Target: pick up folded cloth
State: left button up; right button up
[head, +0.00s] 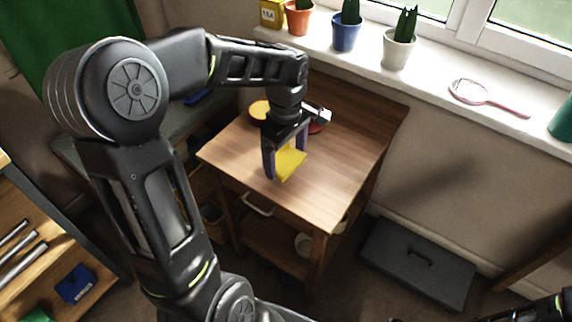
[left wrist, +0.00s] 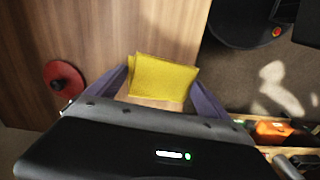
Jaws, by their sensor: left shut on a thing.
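The folded cloth (head: 290,163) is yellow and roughly square. It is between the fingers of my left gripper (head: 285,168), over the small wooden table (head: 330,178). In the left wrist view the cloth (left wrist: 163,76) spans the gap between the two purple-grey fingers of the left gripper (left wrist: 163,88), which are shut on it. I cannot tell whether the cloth touches the tabletop or hangs just above it. Part of my right arm shows at the lower right of the head view; its gripper does not show.
A red round thing with a dark knob (left wrist: 65,80) lies on the tabletop beside the gripper. A yellow-orange round thing (head: 260,109) is behind my left gripper. The front right tabletop is clear.

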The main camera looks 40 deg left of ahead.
aim_at(286, 157)
pick_arm(q)
notch_tip(286, 157, up, 4)
dwell(0.6)
jog(key=o, duration=0.8)
jog(key=c, duration=0.6)
